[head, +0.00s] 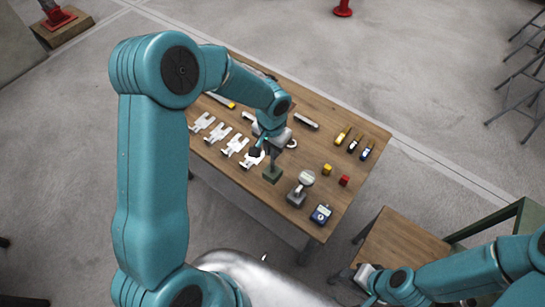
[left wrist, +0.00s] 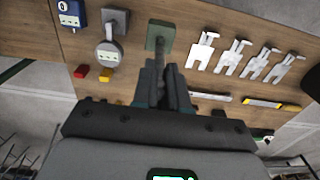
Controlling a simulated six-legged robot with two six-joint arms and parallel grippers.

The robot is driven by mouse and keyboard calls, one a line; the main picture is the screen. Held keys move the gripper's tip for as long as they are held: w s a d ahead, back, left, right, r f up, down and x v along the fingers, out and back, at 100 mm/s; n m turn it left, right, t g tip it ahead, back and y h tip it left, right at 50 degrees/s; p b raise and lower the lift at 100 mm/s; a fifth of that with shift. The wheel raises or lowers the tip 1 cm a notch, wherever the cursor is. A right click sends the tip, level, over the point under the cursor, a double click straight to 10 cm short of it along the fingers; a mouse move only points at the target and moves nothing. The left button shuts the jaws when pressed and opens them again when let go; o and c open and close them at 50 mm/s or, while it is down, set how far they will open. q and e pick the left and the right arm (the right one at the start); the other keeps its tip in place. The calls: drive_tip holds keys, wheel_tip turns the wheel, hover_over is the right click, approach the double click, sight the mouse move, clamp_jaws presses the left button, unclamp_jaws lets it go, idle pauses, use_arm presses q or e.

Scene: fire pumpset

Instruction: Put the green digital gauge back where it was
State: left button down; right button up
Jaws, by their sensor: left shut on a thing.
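The green digital gauge shows as a square green base with a short stem (head: 272,173); the base also shows in the left wrist view (left wrist: 160,36). My left gripper (head: 268,146) is over the table, shut on the upper part of this gauge, with its dark fingers (left wrist: 166,85) around the stem. The fingers hide the gauge's face. The base is down close to the wooden table (head: 325,150); I cannot tell whether it touches. My right gripper (head: 366,274) is low at the right beside the table, and its fingers are not clear.
A grey gauge on a stand (head: 298,190) and a blue meter (head: 321,214) stand near the held gauge. Yellow (head: 327,169) and red (head: 344,181) blocks lie right of them. Several white brackets (head: 234,146) lie left. A wooden surface (head: 398,248) stands lower right.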

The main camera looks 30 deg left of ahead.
sight(272, 171)
use_arm(q)
wheel_tip(272, 171, down, 6)
drive_tip(key=shift+w+r, duration=0.1)
drive_tip(key=shift+r, duration=0.15)
drive_tip(key=shift+w+a+f, duration=0.1)
drive_tip(key=shift+w+f, duration=0.05)
drive_tip(key=shift+f, duration=0.1)
drive_tip(key=c, duration=1.2)
unclamp_jaws()
drive_tip(key=shift+o, duration=0.2)
drive_tip(key=shift+s, duration=0.2)
